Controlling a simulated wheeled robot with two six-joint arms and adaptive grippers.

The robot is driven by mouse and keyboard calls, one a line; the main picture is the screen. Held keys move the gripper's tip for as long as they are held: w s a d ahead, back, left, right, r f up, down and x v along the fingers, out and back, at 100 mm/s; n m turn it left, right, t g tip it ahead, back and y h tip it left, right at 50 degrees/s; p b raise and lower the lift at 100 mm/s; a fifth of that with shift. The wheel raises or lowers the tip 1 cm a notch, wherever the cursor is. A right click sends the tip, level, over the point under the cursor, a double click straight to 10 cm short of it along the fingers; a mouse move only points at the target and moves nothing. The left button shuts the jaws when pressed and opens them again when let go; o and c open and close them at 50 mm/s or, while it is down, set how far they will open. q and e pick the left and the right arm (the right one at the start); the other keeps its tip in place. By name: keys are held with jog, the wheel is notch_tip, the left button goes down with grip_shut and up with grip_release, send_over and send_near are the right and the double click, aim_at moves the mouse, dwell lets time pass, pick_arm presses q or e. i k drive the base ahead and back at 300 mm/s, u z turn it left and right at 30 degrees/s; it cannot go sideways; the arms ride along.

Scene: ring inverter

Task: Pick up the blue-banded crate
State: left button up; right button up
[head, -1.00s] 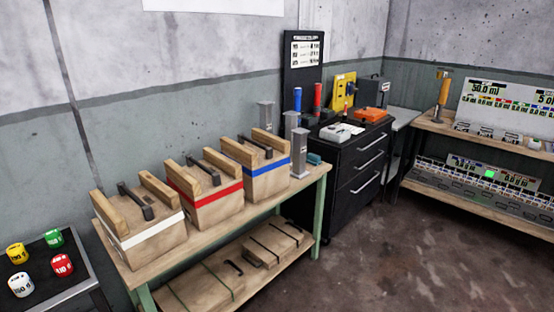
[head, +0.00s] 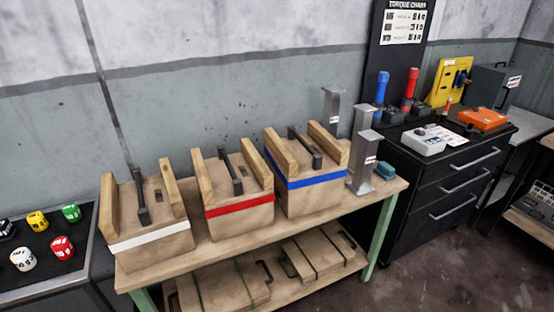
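The blue-banded crate (head: 312,190) is a wooden box with a blue stripe, raised wooden side boards and a dark bar handle on top. It stands upright on the wooden workbench (head: 215,258), at the right end of a row of three crates. The red-banded crate (head: 240,215) stands to its left, and the white-banded crate (head: 152,245) is at the far left of the row. Neither of my grippers shows in the head view.
Grey metal posts (head: 363,165) and a small teal item (head: 388,169) stand right of the blue-banded crate. A black drawer cabinet (head: 440,190) is beyond. Lidded wooden boxes (head: 225,288) lie on the lower shelf. A dark table (head: 60,265) with coloured pieces is at the left. Floor shows at lower right.

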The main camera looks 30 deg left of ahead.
aim_at(309, 170)
jog(key=u, duration=0.75)
jog(key=i, duration=0.8)
jog(key=u, duration=1.05)
jog(key=i, duration=0.2)
jog(key=u, duration=0.1)
